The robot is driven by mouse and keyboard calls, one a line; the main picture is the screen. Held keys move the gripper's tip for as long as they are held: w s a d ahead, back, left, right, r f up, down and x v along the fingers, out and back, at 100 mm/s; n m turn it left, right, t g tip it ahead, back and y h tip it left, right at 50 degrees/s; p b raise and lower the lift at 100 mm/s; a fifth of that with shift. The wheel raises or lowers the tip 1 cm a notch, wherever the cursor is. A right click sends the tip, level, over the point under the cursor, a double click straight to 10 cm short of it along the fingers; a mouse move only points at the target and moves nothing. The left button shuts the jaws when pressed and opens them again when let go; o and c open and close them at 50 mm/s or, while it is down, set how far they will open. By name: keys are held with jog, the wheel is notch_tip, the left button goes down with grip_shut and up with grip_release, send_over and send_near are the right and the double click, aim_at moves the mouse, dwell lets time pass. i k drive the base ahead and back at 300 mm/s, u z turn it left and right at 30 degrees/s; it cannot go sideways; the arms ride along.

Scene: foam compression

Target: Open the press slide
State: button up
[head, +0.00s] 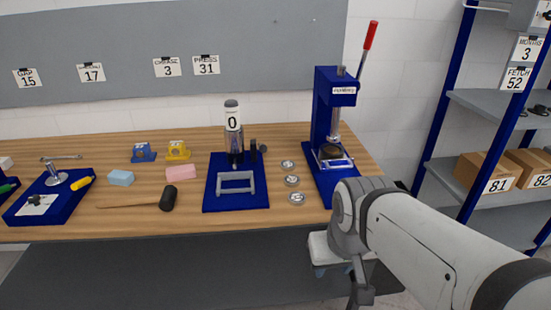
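A blue press (322,125) with a red-tipped lever (370,35) stands at the right end of the wooden bench. Its lever points up. A steel ram hangs over a dark round plate (331,155) on its base; I cannot tell how the slide is set. Left of it, a gauge device (233,120) reading 0 stands on a blue base with a grey U-shaped handle (236,182) in front. My gripper (361,292) is low, in front of the bench's right end and below the press. Its fingers are too unclear to tell open or shut.
Several round metal pieces (292,181) lie between the two devices. A black mallet (168,196), pink block (181,174) and light blue block (121,178) lie left. A blue tool stand (50,202) is far left. A shelf (455,180) with boxes stands right.

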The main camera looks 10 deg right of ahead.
aim_at(326, 162)
jog(key=z, duration=0.1)
jog(key=i, duration=0.95)
